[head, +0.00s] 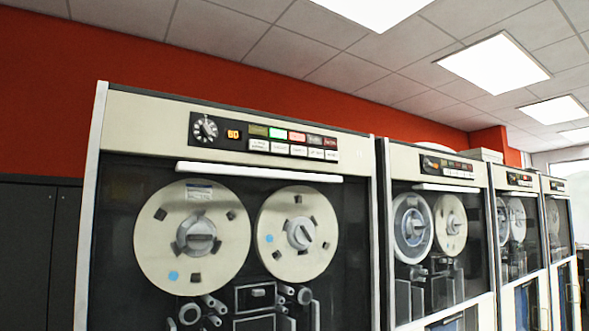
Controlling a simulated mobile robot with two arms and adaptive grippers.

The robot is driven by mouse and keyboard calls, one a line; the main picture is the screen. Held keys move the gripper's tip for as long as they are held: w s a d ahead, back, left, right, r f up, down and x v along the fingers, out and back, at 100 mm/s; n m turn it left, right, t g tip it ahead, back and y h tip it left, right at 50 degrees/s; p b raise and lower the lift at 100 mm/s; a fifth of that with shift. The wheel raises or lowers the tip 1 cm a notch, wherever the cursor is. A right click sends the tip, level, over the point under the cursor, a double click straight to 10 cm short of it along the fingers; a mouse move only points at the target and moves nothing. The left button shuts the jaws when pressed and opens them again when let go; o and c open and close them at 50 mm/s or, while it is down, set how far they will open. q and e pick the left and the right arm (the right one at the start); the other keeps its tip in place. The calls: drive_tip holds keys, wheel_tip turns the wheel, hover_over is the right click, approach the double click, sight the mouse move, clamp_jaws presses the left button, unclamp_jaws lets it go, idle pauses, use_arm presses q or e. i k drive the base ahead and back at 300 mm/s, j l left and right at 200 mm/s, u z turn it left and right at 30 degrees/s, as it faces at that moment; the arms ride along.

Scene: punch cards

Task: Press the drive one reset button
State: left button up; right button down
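The nearest tape drive (130,124) fills the middle of the head view, with a cream header and two large reels behind its front. Its black control panel (236,143) carries a dial (204,129), a lit orange display (234,133) and two rows of small buttons. The top row is coloured, with a bright green button (277,133) and a pinkish-red button (297,137) lit. The bottom row (280,148) is white. The labels are too small to read, so I cannot tell which button is reset or which drive is one. Neither of my grippers is in view.
More tape drives stand in a row to the right, the second (402,158) with a similar panel (447,165). A white bar (258,172) runs below the nearest panel. A dark cabinet (30,230) stands at left. A red wall (60,90) is behind.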

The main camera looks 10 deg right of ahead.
sight(328, 155)
drive_tip(key=i+j, duration=0.15)
drive_tip(key=i, duration=0.3)
drive_tip(key=i+j+u, duration=0.1)
drive_tip(key=i, duration=0.4)
